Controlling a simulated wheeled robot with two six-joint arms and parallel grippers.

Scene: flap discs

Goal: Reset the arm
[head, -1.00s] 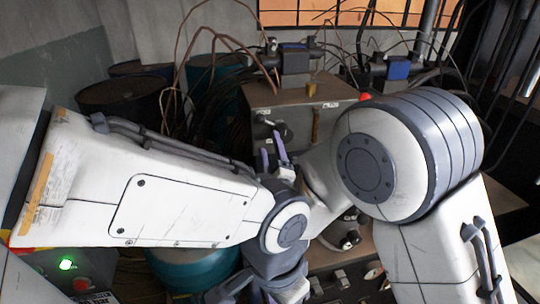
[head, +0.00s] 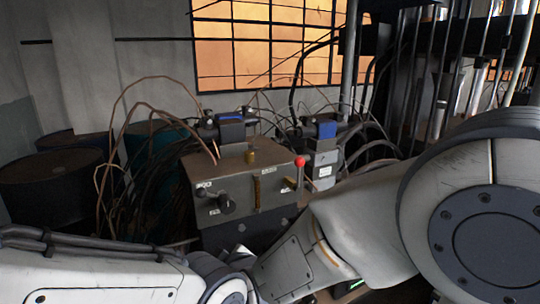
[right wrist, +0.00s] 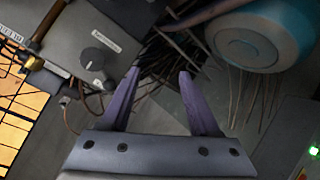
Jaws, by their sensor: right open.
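My right gripper (right wrist: 158,78) shows in the right wrist view with two purple fingers spread apart. It is open and nothing is between its fingers. Neither gripper is visible in the head view, where white arm links fill the bottom and right. The left gripper is out of sight. No flap discs are visible in either current view.
A grey control box (head: 230,185) with knobs and a red-tipped lever (head: 299,166) stands ahead. Dark drums (head: 50,190) stand left, with loose cables between. A blue drum (right wrist: 258,38) and a green light (right wrist: 314,151) show in the wrist view.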

